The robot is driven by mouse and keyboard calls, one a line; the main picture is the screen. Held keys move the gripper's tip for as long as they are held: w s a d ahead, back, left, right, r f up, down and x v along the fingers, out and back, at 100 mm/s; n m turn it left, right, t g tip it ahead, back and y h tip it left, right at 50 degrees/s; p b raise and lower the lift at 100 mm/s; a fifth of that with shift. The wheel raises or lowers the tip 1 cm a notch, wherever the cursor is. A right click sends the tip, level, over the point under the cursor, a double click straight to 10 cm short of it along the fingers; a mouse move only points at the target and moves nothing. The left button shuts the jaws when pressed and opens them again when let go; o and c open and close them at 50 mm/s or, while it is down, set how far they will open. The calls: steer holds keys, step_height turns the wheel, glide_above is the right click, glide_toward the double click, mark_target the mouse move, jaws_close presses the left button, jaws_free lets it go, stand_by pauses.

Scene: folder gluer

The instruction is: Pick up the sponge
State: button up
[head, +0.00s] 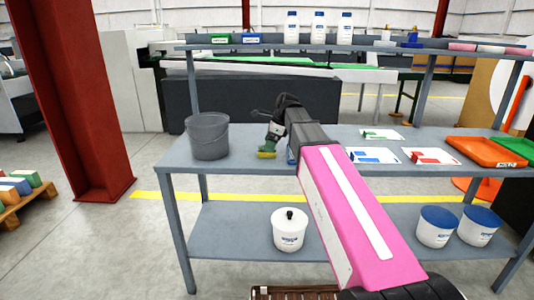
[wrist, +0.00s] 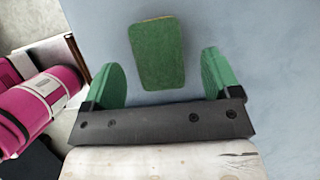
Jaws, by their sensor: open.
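The sponge (wrist: 157,54) lies on the grey-blue tabletop, its green face up with a thin yellowish edge in the wrist view. In the head view the sponge (head: 267,154) shows as a small yellow and green block near the table's front edge, right of the bucket. My gripper (wrist: 162,85) is open, its two green fingers apart. In the wrist view the sponge lies between and ahead of the fingers, with space on both sides. In the head view my gripper (head: 271,140) is just above the sponge. I see no contact with it.
A grey bucket (head: 208,136) stands left of the sponge on the workbench (head: 235,165). Cards and orange trays (head: 485,152) lie at the right. A shelf (head: 270,46) with bottles and small boxes runs above the back. White tubs (head: 289,230) stand on the lower shelf.

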steer(key=x, duration=0.3)
steer(key=shift+s+f, duration=0.1)
steer(key=shift+f, duration=0.05)
steer(key=c, duration=1)
steer(key=shift+r, duration=0.6)
steer(key=r, duration=0.3)
steer(key=shift+s+a+r, duration=0.25)
steer(key=shift+a, duration=0.05)
steer(key=s+a+r, duration=0.6)
steer(key=a, duration=0.3)
steer(key=shift+r, duration=0.2)
steer(key=shift+o, duration=0.3)
